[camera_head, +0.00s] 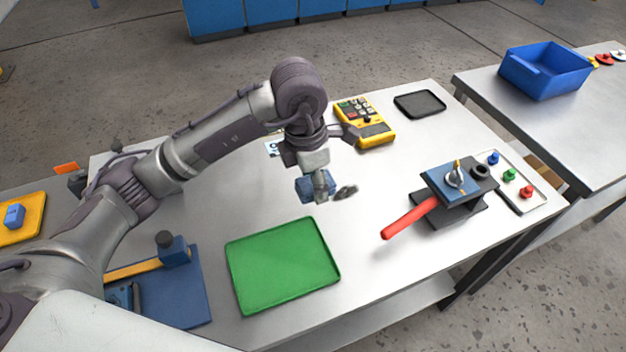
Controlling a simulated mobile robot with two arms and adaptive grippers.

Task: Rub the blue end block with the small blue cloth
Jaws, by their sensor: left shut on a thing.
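My left gripper (321,194) points down above the table and is shut on a small blue thing, which looks like the small blue cloth (306,188); the fingers partly hide it. It is held above the bare table, behind the green tray. The blue end block (178,254) stands at the right end of a yellow bar on a blue base plate at the lower left, with a dark round knob on top. My gripper is to the right of this block and farther back, apart from it. My right gripper is out of view.
A green tray (283,264) lies front centre. A valve fixture (454,180) with a red lever (409,218) stands right. A yellow meter (363,121) and black tray (420,103) lie at the back. A blue bin (545,72) is on another table. A yellow tray (35,226) is far left.

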